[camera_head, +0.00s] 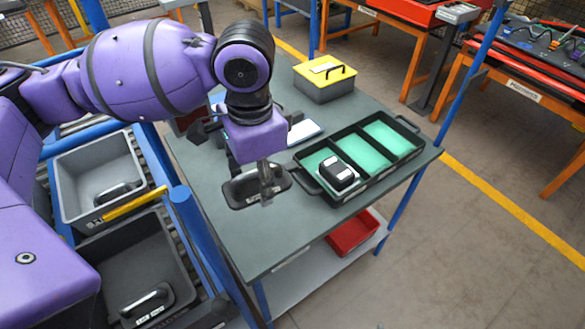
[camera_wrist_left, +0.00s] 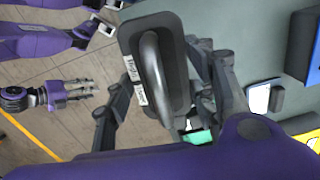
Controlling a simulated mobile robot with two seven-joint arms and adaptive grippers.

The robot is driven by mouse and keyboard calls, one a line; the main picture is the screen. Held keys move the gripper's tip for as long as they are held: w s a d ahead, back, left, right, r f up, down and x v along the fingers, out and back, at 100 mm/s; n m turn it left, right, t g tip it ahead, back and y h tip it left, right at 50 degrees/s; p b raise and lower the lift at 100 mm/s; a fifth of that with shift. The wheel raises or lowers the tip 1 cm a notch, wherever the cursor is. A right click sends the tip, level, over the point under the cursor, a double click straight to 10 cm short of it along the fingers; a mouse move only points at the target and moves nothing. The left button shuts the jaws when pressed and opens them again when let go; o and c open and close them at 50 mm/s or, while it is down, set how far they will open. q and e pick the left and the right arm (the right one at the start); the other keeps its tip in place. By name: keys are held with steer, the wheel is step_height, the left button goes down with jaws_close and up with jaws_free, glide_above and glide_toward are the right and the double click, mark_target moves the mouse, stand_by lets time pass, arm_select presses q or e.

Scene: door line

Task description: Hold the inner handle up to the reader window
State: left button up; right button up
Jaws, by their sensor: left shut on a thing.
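My left gripper (camera_head: 267,188) is shut on a dark handle (camera_head: 245,188), a curved grey bar on a rounded black plate. It is held over the front left part of the grey-green table. In the left wrist view the handle (camera_wrist_left: 152,65) stands between the fingers, with two small white labels on its plate. A flat device with a pale screen (camera_head: 303,131) lies behind the gripper, partly hidden by it; I cannot tell if it is the reader window. A purple arm's gripper (camera_wrist_left: 85,91), apparently my right one, shows at left in the wrist view, its fingers apart and empty.
A black tray (camera_head: 350,190) with green compartments holds a black-and-white block (camera_head: 338,173). A yellow-lidded box (camera_head: 325,85) stands at the back. Grey bins (camera_head: 75,170) with more handles (camera_head: 148,305) are at left. The table's front left is clear.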

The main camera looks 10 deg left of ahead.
arm_select(q)
steer(key=s+r+m, duration=0.5)
steer(key=s+m, duration=0.2)
steer(key=m, duration=1)
steer(key=w+a+b, duration=0.2)
steer(key=w+a, duration=0.6)
steer(key=shift+w+f+b, duration=0.15)
steer(key=shift+f+b, duration=0.1)
steer(key=shift+b, duration=0.05)
arm_select(e)
steer(key=shift+s+d+f, duration=0.15)
steer(key=shift+s+f, duration=0.1)
steer(key=shift+f, duration=0.25)
steer(key=shift+s+d+f, duration=0.1)
steer(key=shift+s+f, duration=0.1)
steer(key=shift+f, duration=0.3)
arm_select(q)
steer(key=shift+a, duration=0.1)
arm_select(e)
steer(key=shift+s, duration=0.1)
arm_select(q)
steer(key=s+d+p, duration=0.3)
steer(key=s+d, duration=0.5)
steer(key=d, duration=0.1)
arm_select(e)
steer(key=w+r+t, duration=0.1)
steer(key=w+r, duration=0.4)
steer(key=r, duration=0.1)
steer(key=shift+w+r, duration=0.15)
steer(key=shift+r, duration=0.1)
